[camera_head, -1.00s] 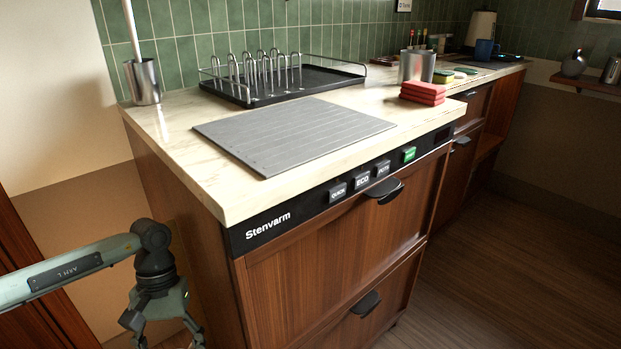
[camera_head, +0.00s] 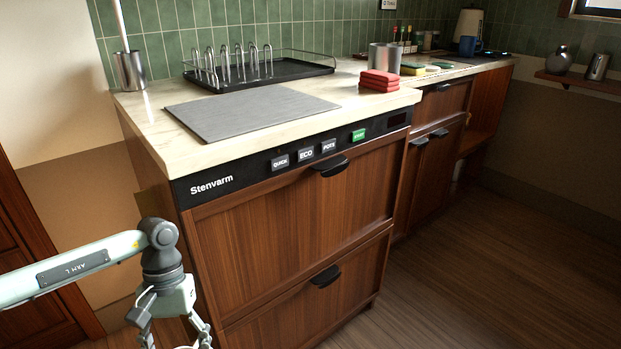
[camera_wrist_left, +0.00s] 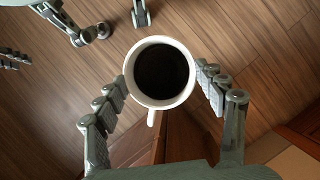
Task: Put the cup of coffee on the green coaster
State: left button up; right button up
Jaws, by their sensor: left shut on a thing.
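The white cup of coffee (camera_wrist_left: 161,99) is between the fingers of my left gripper (camera_wrist_left: 165,82) in the left wrist view, dark coffee inside, its handle toward the bottom of the picture. My left gripper is shut on it. In the head view my left gripper (camera_head: 172,325) hangs low at the left, in front of the cabinet and below counter height; the cup does not show there. A small flat green item (camera_head: 441,65) lies far back on the counter; I cannot tell whether it is the green coaster. Grey finger-like parts, perhaps my right gripper (camera_wrist_left: 14,56), show at the wrist view's left edge.
Floor at right is clear.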

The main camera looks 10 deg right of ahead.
aim_at(442, 65)
jog(key=l, duration=0.5)
jog(key=i+l+z, duration=0.1)
jog(key=i+l, duration=0.15)
jog(key=l, duration=0.35)
jog(key=i+l, duration=0.25)
jog(key=l, duration=0.35)
jog(key=i+l+z, duration=0.15)
jog(key=l, duration=0.4)
jog(key=i+l+z, duration=0.1)
jog(key=i+l, duration=0.3)
jog(key=l, duration=0.15)
jog(key=i+l+z, duration=0.1)
jog(key=i+l, duration=0.2)
jog(key=l, duration=0.25)
jog(key=i+l, duration=0.3)
jog(key=l, duration=0.2)
jog(key=i+l+z, duration=0.15)
jog(key=i+l, duration=0.2)
jog(key=l, duration=0.15)
